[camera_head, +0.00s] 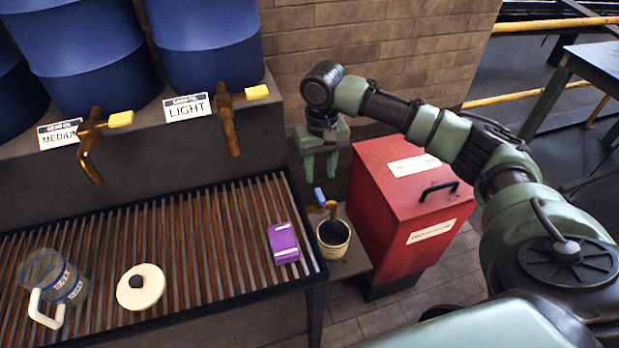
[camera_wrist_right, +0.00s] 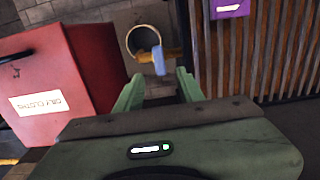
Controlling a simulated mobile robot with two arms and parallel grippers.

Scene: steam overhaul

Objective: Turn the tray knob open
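The tray knob, a small blue handle (camera_head: 319,196) on a brass tap (camera_head: 331,208), sits at the right end of the slatted tray (camera_head: 230,285). In the right wrist view the blue knob (camera_wrist_right: 159,62) shows just beyond and between the fingertips. My right gripper (camera_head: 321,172) is open and empty, pointing down a little above the knob; its two spread fingers also show in the wrist view (camera_wrist_right: 158,78). No contact with the knob is visible. My left gripper is not in view.
A bucket (camera_head: 333,240) stands under the tap. A red bin (camera_head: 405,215) is close to the right. On the tray are a purple box (camera_head: 283,243), a white lid (camera_head: 140,288) and a clear jug (camera_head: 52,280). Blue drums (camera_head: 205,45) with brass taps stand behind.

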